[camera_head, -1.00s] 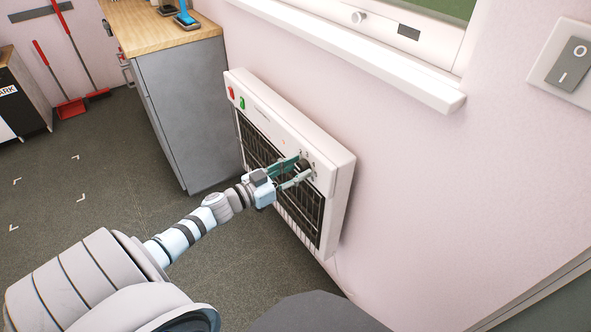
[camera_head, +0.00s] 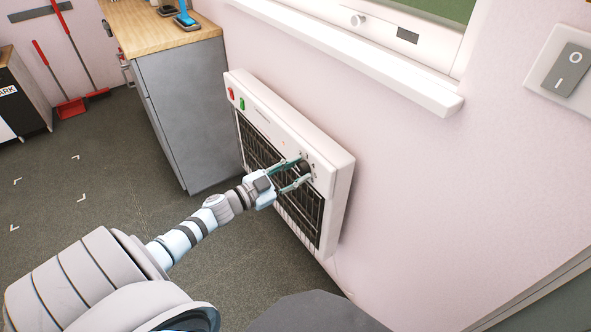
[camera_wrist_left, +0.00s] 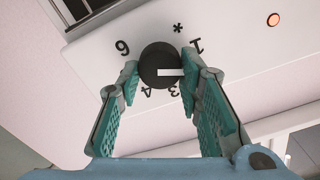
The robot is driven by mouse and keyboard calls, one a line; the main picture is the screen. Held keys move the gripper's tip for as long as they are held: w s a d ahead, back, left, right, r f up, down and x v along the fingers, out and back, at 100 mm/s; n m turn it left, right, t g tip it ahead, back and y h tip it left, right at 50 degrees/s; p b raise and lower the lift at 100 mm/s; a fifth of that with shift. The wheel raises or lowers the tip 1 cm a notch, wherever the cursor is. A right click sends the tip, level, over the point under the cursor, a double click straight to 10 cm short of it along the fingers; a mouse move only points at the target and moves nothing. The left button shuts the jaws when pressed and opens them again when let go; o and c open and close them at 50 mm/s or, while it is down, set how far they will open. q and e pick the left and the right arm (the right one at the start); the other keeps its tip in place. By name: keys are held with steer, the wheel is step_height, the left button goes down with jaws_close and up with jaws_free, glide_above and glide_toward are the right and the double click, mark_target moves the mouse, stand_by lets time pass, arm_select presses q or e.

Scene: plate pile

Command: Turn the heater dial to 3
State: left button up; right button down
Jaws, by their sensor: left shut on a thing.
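The white wall heater (camera_head: 292,119) hangs low on the pink wall. Its black round dial (camera_wrist_left: 158,64) shows in the left wrist view, with a white pointer line that points right, between the 1 and the 3. The marks 6, a star, 1, 3 and 4 show around it; the right finger covers the spot the pointer faces. My left gripper (camera_head: 303,170) has its green fingers on both sides of the dial, shut on it. The head view shows the dial only small between the fingertips. My right gripper is not in view.
An orange lamp (camera_wrist_left: 273,19) sits on the heater panel. Red and green switches (camera_head: 236,98) are at the panel's far end. A grey cabinet (camera_head: 185,110) stands left of the heater, a window sill (camera_head: 350,52) above. The floor in front is clear.

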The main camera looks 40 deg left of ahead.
arm_select(q)
steer(key=m, duration=0.2)
steer(key=shift+d+m, duration=0.1)
steer(key=shift+m, duration=0.3)
steer(key=m, duration=0.2)
steer(key=shift+f+m, duration=0.1)
steer(key=shift+m, duration=0.3)
steer(key=m, duration=0.4)
steer(key=shift+f, duration=0.1)
steer(key=shift+s+m+b, duration=0.1)
steer(key=shift+m+b, duration=0.4)
steer(key=shift+m, duration=1.2)
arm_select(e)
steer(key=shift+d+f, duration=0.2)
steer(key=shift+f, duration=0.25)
arm_select(q)
steer(key=o, duration=1.2)
steer(key=shift+c, duration=0.2)
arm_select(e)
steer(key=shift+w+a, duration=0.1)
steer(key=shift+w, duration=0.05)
